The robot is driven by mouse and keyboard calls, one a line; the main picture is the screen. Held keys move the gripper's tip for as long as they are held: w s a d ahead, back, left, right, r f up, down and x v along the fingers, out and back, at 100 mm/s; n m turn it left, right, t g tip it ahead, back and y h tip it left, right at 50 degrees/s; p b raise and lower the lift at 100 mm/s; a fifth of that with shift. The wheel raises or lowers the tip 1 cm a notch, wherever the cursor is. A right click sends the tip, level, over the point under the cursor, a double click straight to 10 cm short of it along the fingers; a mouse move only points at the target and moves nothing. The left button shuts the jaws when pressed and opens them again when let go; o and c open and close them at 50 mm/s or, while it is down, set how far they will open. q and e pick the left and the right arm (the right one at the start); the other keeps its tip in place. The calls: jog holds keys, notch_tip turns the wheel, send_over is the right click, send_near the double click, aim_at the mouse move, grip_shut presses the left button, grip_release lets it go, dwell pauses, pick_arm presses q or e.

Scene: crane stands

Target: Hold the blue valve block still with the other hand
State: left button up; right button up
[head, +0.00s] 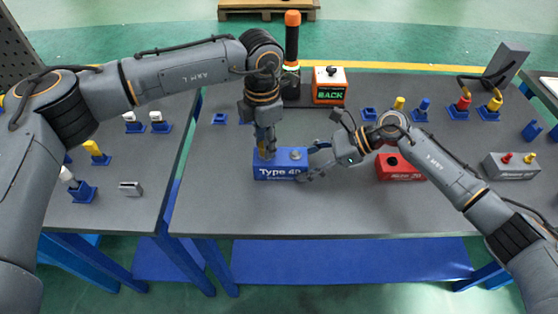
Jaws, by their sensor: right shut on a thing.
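The blue valve block (282,172), marked "Type 40", sits on the grey table near the middle. A round grey fitting or hole shows on the right part of its top. My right gripper (308,165) is at the block's right end and is shut on it. My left gripper (265,148) points down over the left part of the block's top. A bit of yellow shows between its fingertips, probably a yellow part at the block. The fingers hide that spot, so I cannot tell whether they are open or shut.
A grey block (511,166) with red and yellow parts is at the far right. An orange box (329,86) marked "BACK" stands behind. The table front is clear.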

pick_arm(q)
jog(key=shift+r, duration=0.1)
grip_shut()
jog(key=n, duration=0.3)
jog(key=shift+n, duration=1.1)
jog(key=n, duration=0.2)
jog(key=shift+n, duration=0.3)
jog(key=n, duration=0.2)
jog(key=shift+n, duration=0.3)
jog(key=shift+n, duration=0.9)
jog(key=n, duration=0.3)
jog(key=shift+r, duration=0.1)
